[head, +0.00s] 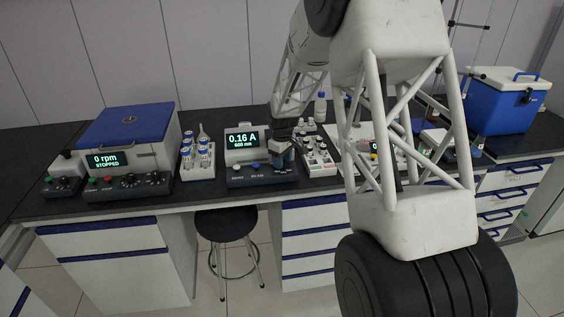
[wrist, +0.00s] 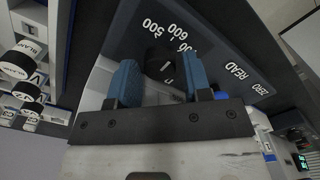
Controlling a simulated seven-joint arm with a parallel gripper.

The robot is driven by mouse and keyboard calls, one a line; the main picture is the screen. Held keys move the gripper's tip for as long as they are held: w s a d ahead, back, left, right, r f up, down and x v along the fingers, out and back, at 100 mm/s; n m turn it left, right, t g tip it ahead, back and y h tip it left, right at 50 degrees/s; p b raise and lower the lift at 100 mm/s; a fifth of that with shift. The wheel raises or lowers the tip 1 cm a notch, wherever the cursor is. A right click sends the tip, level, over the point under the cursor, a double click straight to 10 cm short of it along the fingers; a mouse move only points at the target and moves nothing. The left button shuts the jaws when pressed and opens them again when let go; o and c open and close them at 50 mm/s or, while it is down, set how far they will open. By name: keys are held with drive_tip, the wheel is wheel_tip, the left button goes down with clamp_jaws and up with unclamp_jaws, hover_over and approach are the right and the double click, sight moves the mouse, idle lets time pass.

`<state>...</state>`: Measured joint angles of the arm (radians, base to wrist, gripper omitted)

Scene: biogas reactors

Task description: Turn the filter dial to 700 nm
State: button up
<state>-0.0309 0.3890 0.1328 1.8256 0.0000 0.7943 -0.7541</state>
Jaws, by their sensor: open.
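The photometer (head: 242,141) stands on the bench in the head view; its screen reads 0.16 A and 600 nm. Its black filter dial (wrist: 160,64) shows in the wrist view, on the dark panel beside the printed marks 500, 600 and a partly covered third number. My gripper (wrist: 160,62) is open, with one blue finger on each side of the dial. I cannot tell whether the fingers touch it. In the head view my gripper (head: 283,160) is over the right part of the front panel and hides the dial.
ZERO and READ labels and a blue button (wrist: 222,96) lie close to the right finger. A rack of vials (head: 198,158) stands left of the photometer, and a white tray with small items (head: 319,158) stands right. A centrifuge with a blue lid (head: 127,130) is farther left.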

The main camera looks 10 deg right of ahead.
drive_tip(key=shift+f, duration=0.4)
drive_tip(key=c, duration=0.6)
drive_tip(key=shift+c, duration=0.2)
drive_tip(key=shift+m, duration=0.3)
drive_tip(key=m, duration=0.8)
drive_tip(key=shift+m, duration=0.3)
